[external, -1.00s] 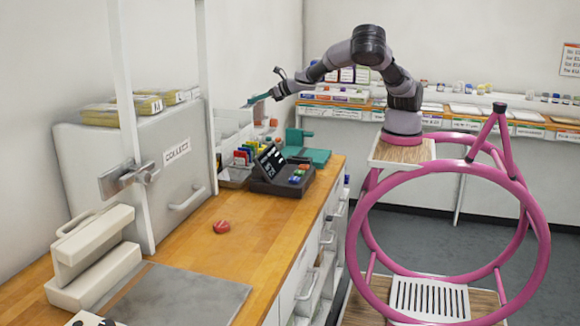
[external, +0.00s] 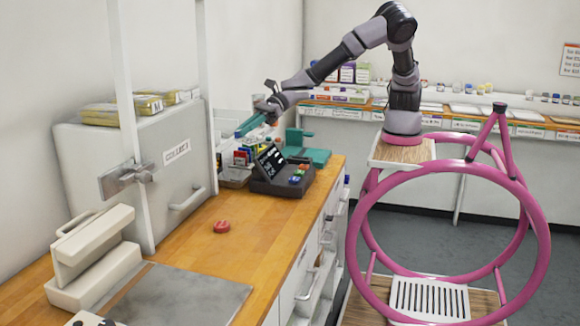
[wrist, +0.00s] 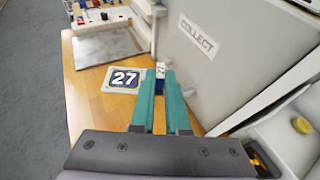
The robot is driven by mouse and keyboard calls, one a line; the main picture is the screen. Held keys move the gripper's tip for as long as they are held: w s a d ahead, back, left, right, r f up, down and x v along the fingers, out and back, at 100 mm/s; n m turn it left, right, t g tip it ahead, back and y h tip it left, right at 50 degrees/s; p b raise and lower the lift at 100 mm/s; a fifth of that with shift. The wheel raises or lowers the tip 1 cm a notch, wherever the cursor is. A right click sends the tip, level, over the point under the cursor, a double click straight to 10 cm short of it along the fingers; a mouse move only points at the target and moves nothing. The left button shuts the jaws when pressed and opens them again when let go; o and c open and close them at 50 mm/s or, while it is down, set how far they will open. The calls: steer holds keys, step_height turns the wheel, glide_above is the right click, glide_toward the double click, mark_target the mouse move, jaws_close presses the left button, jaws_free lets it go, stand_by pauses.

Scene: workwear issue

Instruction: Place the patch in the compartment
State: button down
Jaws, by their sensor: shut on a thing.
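My gripper (external: 243,130) has teal fingers and is shut on a small blue-and-white piece, which I take to be the patch (wrist: 159,75). In the wrist view it sits between the fingertips, seen nearly edge-on. The patch is too small to make out there. Which compartment the task means, I cannot tell. The wrist view also shows a white-edged tile reading 27 (wrist: 123,79), left of the fingers.
A white post and a teal device (external: 308,152) are near the tray. A red object (external: 221,226) lies on the counter, otherwise largely clear up to the grey mat (external: 175,300).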

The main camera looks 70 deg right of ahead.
steer(key=r+n+g, duration=0.1)
steer(key=r+g, duration=0.1)
glide_above(255, 218)
steer(key=shift+f+y, duration=0.25)
steer(key=shift+y, duration=0.15)
steer(key=shift+t, duration=0.4)
step_height(255, 218, down, 26)
steer(key=shift+w+f, duration=0.1)
steer(key=shift+f, duration=0.1)
steer(key=c, duration=0.9)
jaws_free()
steer(key=shift+d+r, duration=0.2)
steer(key=v, duration=1)
steer(key=shift+d+r, duration=0.15)
steer(key=shift+d, duration=0.05)
steer(key=shift+o, duration=0.5)
steer(key=shift+s+d+r, duration=0.2)
steer(key=shift+s+d, duration=0.1)
steer(key=shift+d, duration=0.2)
